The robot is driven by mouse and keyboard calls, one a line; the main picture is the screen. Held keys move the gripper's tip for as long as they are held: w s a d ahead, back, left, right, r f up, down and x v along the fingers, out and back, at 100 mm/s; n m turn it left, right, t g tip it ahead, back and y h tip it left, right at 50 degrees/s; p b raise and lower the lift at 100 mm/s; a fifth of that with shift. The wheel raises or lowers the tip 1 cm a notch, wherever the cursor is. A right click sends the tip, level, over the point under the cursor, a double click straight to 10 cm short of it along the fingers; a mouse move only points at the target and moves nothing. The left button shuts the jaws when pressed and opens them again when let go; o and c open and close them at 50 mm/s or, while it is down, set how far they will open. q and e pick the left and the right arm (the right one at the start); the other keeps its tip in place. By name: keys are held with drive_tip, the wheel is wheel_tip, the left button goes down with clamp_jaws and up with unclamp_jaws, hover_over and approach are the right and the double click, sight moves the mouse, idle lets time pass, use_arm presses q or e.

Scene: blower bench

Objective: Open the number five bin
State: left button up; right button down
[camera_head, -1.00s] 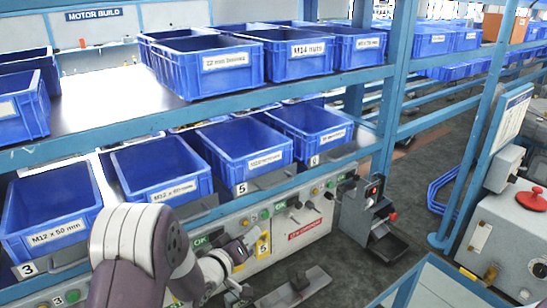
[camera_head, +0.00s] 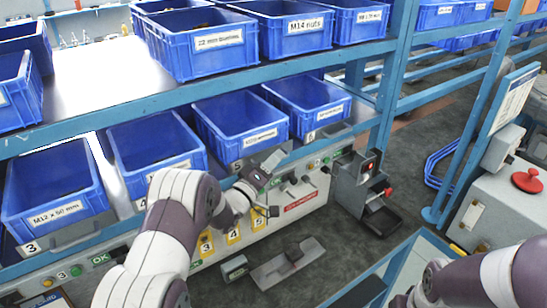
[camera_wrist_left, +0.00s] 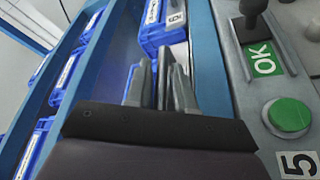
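The number five bin (camera_head: 225,125) is an open-topped blue bin in the lower shelf row, between two other blue bins. A small 5 plate (camera_head: 237,166) sits below its front, on the shelf's front edge. My left gripper (camera_head: 274,166) is just in front of and below this bin, near the shelf edge and above the control panel. In the left wrist view my left gripper's fingers (camera_wrist_left: 160,85) look close together beside the blue beam; whether they hold anything is unclear. My right arm shows at the lower right; its gripper is not visible.
The control panel (camera_head: 300,200) has levers, OK labels and yellow number tags; a green button (camera_wrist_left: 289,115) is near my left gripper. Upper bins (camera_head: 195,45) overhang the lower row. A blue post (camera_head: 385,90) stands at right.

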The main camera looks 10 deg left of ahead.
use_arm(q)
drive_tip(key=shift+w, duration=0.1)
clamp_jaws()
drive_tip(key=s+d+b, duration=0.2)
drive_tip(key=s+d, duration=0.8)
drive_tip(key=shift+s+d+f, duration=0.15)
drive_tip(key=shift+s+d, duration=0.25)
unclamp_jaws()
drive_tip(key=shift+a, duration=0.1)
